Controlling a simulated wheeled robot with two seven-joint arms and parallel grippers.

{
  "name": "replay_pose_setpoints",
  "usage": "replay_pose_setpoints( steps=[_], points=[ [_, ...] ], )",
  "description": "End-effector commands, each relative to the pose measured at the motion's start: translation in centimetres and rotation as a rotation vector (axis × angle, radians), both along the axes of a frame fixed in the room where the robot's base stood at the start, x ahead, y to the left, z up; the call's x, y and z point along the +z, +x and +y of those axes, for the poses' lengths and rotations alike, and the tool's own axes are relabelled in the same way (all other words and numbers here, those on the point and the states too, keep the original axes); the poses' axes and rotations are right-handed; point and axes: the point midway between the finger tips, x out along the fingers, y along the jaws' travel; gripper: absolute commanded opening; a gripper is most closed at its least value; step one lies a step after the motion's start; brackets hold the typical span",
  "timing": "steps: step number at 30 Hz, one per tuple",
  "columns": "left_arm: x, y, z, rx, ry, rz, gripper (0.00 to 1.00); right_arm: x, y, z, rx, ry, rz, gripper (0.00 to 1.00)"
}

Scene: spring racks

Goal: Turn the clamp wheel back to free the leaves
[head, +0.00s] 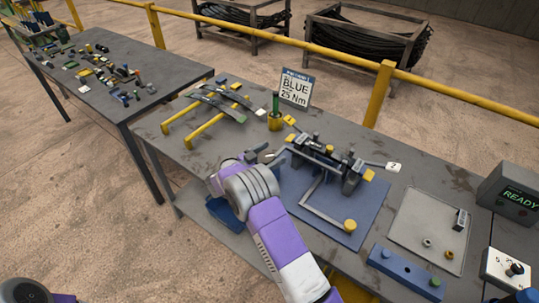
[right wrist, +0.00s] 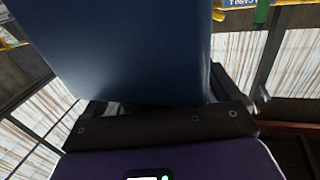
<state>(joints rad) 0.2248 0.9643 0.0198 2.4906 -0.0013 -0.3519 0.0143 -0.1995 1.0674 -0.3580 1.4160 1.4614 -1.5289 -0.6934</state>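The clamp fixture (head: 352,172) stands on a blue plate (head: 290,195) on the bench, with dark blocks, yellow knobs and a grey bar, likely the leaves (head: 318,158), across it. A bent grey rod on the plate ends in a yellow knob (head: 349,225). I cannot tell which part is the clamp wheel. My right gripper (head: 262,155) is at the left side of the fixture, pointing toward it; whether it touches is unclear. Its fingers are small and partly hidden. A large blue surface (right wrist: 130,50) fills much of the right wrist view. My left gripper is out of view.
Dark leaves lie on a yellow rack (head: 205,128) at the back left. A sign (head: 296,88) reads BLUE 25 Nm beside a yellow cup (head: 275,122). A grey tray (head: 430,225), a blue block (head: 405,272) and a READY box (head: 512,195) are at right.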

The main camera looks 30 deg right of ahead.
Motion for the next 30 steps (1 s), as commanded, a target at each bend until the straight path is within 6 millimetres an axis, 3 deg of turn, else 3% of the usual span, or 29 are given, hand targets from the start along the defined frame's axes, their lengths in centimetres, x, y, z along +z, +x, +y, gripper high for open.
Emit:
replay_pose_setpoints(
  steps=[1,9,20,30],
  points=[
    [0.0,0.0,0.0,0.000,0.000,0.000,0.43,0.0,0.0,0.0,0.000,0.000,0.000,0.80],
    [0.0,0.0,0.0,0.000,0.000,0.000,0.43,0.0,0.0,0.0,0.000,0.000,0.000,0.43],
    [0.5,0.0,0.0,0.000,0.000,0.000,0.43,0.1,0.1,0.0,0.073,0.000,0.002,0.43],
    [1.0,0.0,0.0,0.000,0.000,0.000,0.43,0.0,0.4,0.2,0.337,0.002,0.004,0.43]
  ],
)
